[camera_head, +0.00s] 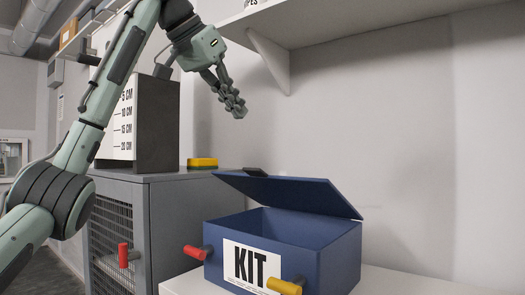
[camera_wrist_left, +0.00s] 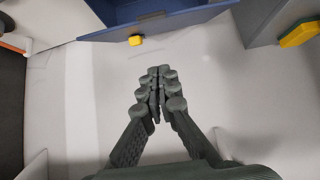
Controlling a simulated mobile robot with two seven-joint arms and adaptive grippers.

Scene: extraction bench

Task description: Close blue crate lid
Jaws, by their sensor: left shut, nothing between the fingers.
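The blue crate (camera_head: 335,255) with a white KIT label (camera_head: 250,266) sits on the white bench in the head view. Its blue lid (camera_head: 290,191) is partly open, tilted above the opening, with the interior showing beneath. A dark tab (camera_head: 255,172) sits on the lid's upper edge. My left gripper (camera_head: 238,108) is above the crate, clear of the lid, shut and empty. In the left wrist view its fingers (camera_wrist_left: 158,90) are together, and blue crate parts (camera_wrist_left: 160,22) show at the top edge, apart from them. My right gripper is not in view.
A grey cabinet (camera_head: 180,215) stands left, bearing a scale-marked box (camera_head: 157,125) and a yellow block (camera_head: 202,162). A wall shelf (camera_head: 350,22) hangs above. Bench right of the crate is clear.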

